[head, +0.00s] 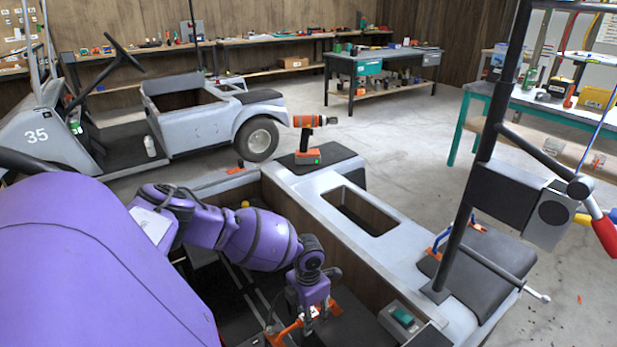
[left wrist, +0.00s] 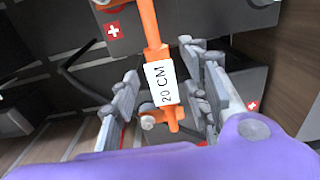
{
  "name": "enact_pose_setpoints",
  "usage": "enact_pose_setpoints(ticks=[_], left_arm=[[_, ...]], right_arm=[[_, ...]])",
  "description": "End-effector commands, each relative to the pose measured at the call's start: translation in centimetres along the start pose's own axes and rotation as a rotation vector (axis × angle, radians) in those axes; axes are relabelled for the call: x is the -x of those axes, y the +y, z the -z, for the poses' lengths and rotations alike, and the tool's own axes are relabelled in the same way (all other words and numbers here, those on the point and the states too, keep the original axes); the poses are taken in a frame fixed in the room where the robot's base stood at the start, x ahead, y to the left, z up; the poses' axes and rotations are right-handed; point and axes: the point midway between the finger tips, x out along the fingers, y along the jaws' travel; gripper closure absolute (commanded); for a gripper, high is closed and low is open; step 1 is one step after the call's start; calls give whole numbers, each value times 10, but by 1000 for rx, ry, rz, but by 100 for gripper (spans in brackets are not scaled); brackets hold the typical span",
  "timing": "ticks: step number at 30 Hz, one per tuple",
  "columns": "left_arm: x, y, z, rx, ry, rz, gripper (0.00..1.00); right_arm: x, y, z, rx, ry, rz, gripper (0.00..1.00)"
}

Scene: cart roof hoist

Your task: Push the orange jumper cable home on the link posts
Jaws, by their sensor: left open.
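The orange jumper cable (left wrist: 151,30) carries a white "20 CM" label and runs from the top of the left wrist view down between my left gripper's fingers. Its lower end lies beside a round silver post (left wrist: 147,121); I cannot tell how far it is seated. My left gripper (left wrist: 170,78) is open, with one finger on each side of the labelled part. In the head view my left gripper (head: 308,313) is low inside the cart, over the orange cable (head: 288,332), which it partly hides. My right gripper is not in view.
Dark batteries with white-cross marks (left wrist: 113,31) surround the cable. The cart's grey body (head: 320,210) borders the bay, with an orange drill (head: 311,138) standing on it. A black roof post (head: 470,190) rises at right. Benches and another cart (head: 190,115) stand behind.

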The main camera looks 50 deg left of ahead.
Motion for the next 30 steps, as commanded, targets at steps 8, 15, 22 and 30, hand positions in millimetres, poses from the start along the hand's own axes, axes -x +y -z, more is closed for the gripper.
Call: enact_pose_setpoints(ticks=[8,15,22,30], left_arm=[[26,1,0,-1,-2,-1,58],[78,1,0,-2,-1,-3,58],[112,1,0,0,-1,-1,58],[120,0,0,0,1,-1,58]], right_arm=[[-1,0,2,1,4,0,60],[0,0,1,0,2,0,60],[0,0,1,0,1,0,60],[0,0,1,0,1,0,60]])
